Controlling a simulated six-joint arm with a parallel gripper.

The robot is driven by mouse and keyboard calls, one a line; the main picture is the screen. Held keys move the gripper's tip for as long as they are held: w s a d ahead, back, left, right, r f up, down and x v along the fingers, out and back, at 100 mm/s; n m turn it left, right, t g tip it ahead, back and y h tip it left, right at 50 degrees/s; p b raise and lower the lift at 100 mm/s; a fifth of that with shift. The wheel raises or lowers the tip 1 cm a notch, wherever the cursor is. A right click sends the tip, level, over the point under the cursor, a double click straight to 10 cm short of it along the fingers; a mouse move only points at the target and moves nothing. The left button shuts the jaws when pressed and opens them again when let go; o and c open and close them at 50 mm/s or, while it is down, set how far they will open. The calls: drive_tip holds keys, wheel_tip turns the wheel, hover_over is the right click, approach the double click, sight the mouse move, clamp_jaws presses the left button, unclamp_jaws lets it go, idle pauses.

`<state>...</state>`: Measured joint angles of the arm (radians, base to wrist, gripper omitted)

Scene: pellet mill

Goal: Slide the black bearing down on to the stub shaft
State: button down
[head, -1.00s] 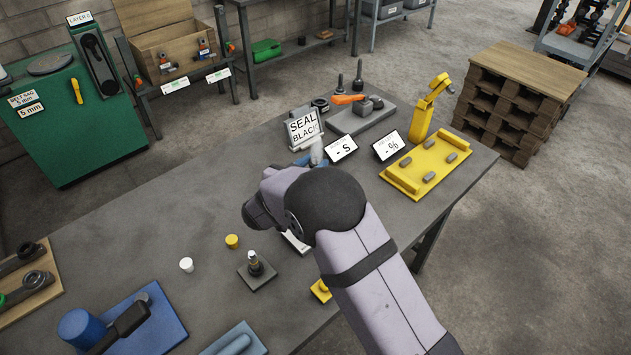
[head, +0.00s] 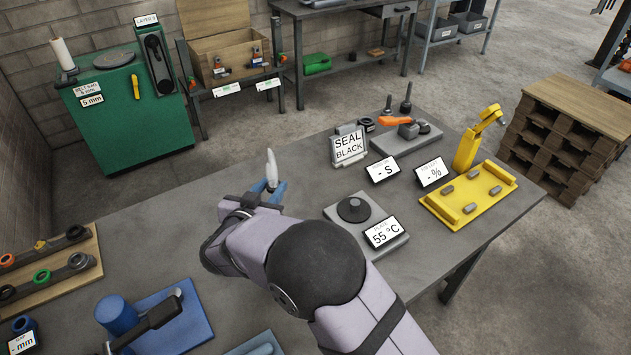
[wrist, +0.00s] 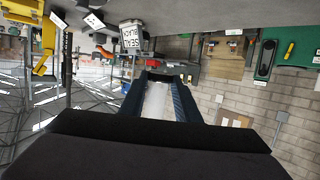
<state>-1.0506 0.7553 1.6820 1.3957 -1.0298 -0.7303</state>
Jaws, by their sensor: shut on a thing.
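My gripper (head: 265,190), with blue fingers, is above the middle of the bench, left of the hot plate. It is shut on a white, tapered thing (head: 271,167) that points upward. In the wrist view the pale thing (wrist: 158,100) lies between the fingers (wrist: 160,95). I see no black bearing clearly in the grip. Small black ring-like parts (head: 367,124) stand behind the "SEAL BLACK" sign (head: 348,147); I cannot tell whether one is the bearing.
A yellow fixture (head: 435,209) is at the right. The bench (head: 235,166) is clear behind my gripper.

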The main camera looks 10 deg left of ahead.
drive_tip(key=s+a+r+n+y, duration=0.1)
drive_tip(key=s+a, duration=0.2)
drive_tip(key=s, duration=0.4)
drive_tip(key=s+a+n+y, duration=0.1)
drive_tip(key=s+a, duration=0.1)
drive_tip(key=s, duration=0.5)
drive_tip(key=s+d+m+h, duration=0.1)
drive_tip(key=d+m+h, duration=0.3)
drive_tip(key=d, duration=0.7)
drive_tip(key=shift+s+d+f+h+p, duration=0.15)
drive_tip(key=shift+f+h+p, duration=0.15)
drive_tip(key=shift+p, duration=0.1)
drive_tip(key=shift+p, duration=0.3)
wheel_tip(320, 180, down, 6)
drive_tip(key=b, duration=0.3)
drive_tip(key=shift+f+b, duration=0.3)
drive_tip(key=shift+f, duration=0.65)
idle(0.5)
drive_tip(key=shift+f+b, duration=0.3)
drive_tip(key=shift+f, duration=0.35)
drive_tip(key=shift+f, duration=0.2)
